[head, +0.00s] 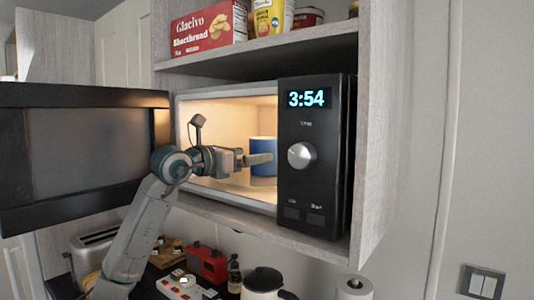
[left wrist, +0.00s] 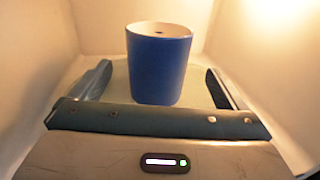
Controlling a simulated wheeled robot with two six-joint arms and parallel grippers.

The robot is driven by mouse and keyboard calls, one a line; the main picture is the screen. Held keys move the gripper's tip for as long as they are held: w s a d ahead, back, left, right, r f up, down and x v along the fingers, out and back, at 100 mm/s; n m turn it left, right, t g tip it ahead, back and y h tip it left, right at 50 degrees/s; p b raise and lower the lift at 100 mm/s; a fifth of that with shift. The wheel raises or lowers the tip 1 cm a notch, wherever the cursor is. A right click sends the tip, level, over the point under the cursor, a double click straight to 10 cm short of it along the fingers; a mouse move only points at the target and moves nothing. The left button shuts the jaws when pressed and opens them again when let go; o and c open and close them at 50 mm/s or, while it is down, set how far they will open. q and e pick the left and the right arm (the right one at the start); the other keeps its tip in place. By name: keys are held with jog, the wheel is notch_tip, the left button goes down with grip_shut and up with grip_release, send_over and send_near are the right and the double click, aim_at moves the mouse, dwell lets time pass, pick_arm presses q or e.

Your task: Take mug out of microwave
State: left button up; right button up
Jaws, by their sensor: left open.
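A blue mug (head: 263,156) with a pale inside stands upright inside the lit microwave (head: 313,200), toward the right of its cavity. The microwave door (head: 85,150) is swung wide open to the left. My left gripper (head: 258,160) reaches through the opening toward the mug. In the left wrist view the mug (left wrist: 158,65) stands ahead, between the two spread fingers of the left gripper (left wrist: 160,85). The left gripper is open, with gaps visible beside the mug. No mug handle shows. My right gripper is not in view.
The microwave sits in a wooden shelf unit (head: 375,150), with a red shortbread box (head: 208,28) and a yellow package (head: 268,18) above. Below stand a toaster (head: 95,240), a red appliance (head: 207,264), a kettle (head: 265,282) and a paper roll (head: 354,287).

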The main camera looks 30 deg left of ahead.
aim_at(263, 152)
pick_arm(q)
jog(key=shift+w, duration=0.25)
jog(key=shift+w+r+p, duration=0.1)
jog(key=shift+w+p, duration=0.1)
jog(key=shift+p, duration=0.2)
jog(key=p+x, duration=0.3)
jog(key=shift+w+d+r, duration=0.1)
jog(key=shift+w+r, duration=0.15)
jog(key=shift+w, duration=0.15)
jog(key=shift+w+d+f+p, duration=0.2)
jog(key=shift+w+p, duration=0.1)
jog(key=shift+w, duration=0.1)
jog(key=shift+s+a, duration=0.1)
jog(key=shift+a, duration=0.05)
jog(key=shift+c, duration=1.4)
jog(key=c, duration=1.1)
